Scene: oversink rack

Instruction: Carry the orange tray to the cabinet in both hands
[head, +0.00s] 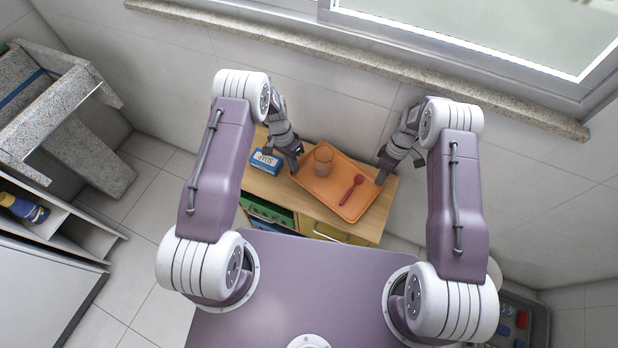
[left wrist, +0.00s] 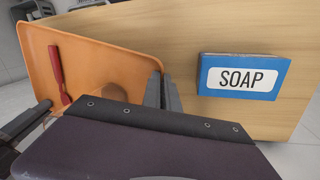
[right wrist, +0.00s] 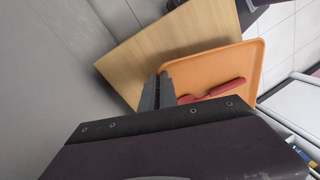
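The orange tray (head: 322,197) is over the top of the wooden cabinet (head: 375,223); I cannot tell whether it rests there or is slightly raised. A translucent orange-brown cup (head: 323,160) stands on it, beside a red utensil (head: 351,190). My left gripper (head: 296,161) is at the tray's left edge; in the left wrist view its fingers (left wrist: 163,92) are close together with the rim between them. My right gripper (head: 380,180) is at the right edge; in the right wrist view its fingers (right wrist: 158,90) also close on the rim. The housings hide part of the tray.
A blue soap box (head: 265,161) stands on the cabinet top, left of the tray. The cabinet front holds a green crate (head: 266,210). A wall and window sill (head: 360,62) are behind. A stone-like unit (head: 75,150) is at left, with clear floor (head: 150,215) between.

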